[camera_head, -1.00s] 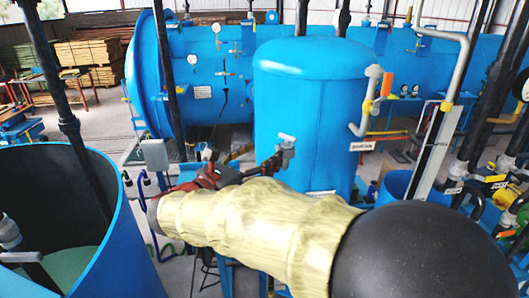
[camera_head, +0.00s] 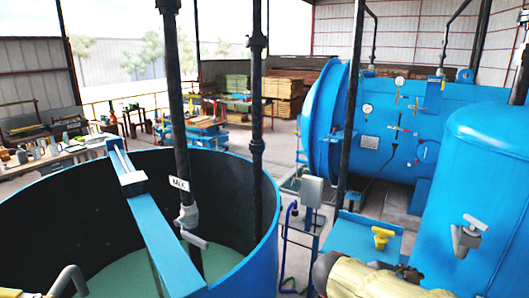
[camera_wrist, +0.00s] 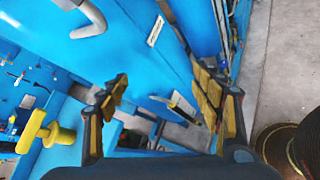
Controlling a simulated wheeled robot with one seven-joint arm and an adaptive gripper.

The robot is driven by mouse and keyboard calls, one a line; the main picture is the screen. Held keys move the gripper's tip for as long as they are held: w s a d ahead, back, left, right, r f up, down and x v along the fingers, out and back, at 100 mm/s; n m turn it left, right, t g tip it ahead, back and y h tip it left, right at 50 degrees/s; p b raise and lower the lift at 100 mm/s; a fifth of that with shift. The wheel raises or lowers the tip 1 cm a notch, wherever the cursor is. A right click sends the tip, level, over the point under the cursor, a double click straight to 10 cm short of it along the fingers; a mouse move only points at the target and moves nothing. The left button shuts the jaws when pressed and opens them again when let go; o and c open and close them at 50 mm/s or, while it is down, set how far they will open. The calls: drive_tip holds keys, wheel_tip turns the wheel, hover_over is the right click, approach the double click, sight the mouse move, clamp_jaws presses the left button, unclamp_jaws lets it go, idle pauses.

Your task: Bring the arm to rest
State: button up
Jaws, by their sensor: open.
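My arm, in a pale yellow cover, shows at the bottom right of the head view, low in front of the blue tank. My gripper (camera_wrist: 165,112) is open in the wrist view, its two fingers apart and nothing between them. A yellow valve handle (camera_wrist: 38,132) is left of the fingers in the wrist view, apart from them. In the head view a yellow valve (camera_head: 382,237) sits on a blue surface beyond my arm. The gripper's fingers cannot be made out in the head view.
A large open blue tank (camera_head: 262,262) with green liquid stands at the left. A blue upright tank (camera_head: 478,190) with a grey valve (camera_head: 466,236) is at the right. The blue autoclave (camera_head: 410,140) lies behind. A grey box (camera_head: 312,191) stands between. Bare floor (camera_wrist: 262,60) shows right of the gripper.

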drive_tip(key=s+a+f+m+t+y+b, duration=0.1)
drive_tip(key=s+a+f+m+y+b, duration=0.3)
drive_tip(key=f+b, duration=0.3)
drive_tip(key=s+a+f+m+t+y+b, duration=0.1)
drive_tip(key=s+a+f+m+y+b, duration=0.3)
drive_tip(key=a+f+b, duration=0.3)
drive_tip(key=s+a+f+m+t+y+b, duration=0.1)
drive_tip(key=s+a+f+m+y+b, duration=0.2)
drive_tip(key=s+a+f+m+b, duration=0.2)
wheel_tip(320, 180, down, 7)
drive_tip(key=b, duration=0.3)
drive_tip(key=shift+s+a+m+y+b, duration=0.3)
drive_tip(key=shift+s+m+y+b, duration=0.1)
drive_tip(key=shift+r, duration=0.1)
drive_tip(key=shift+c, duration=0.5)
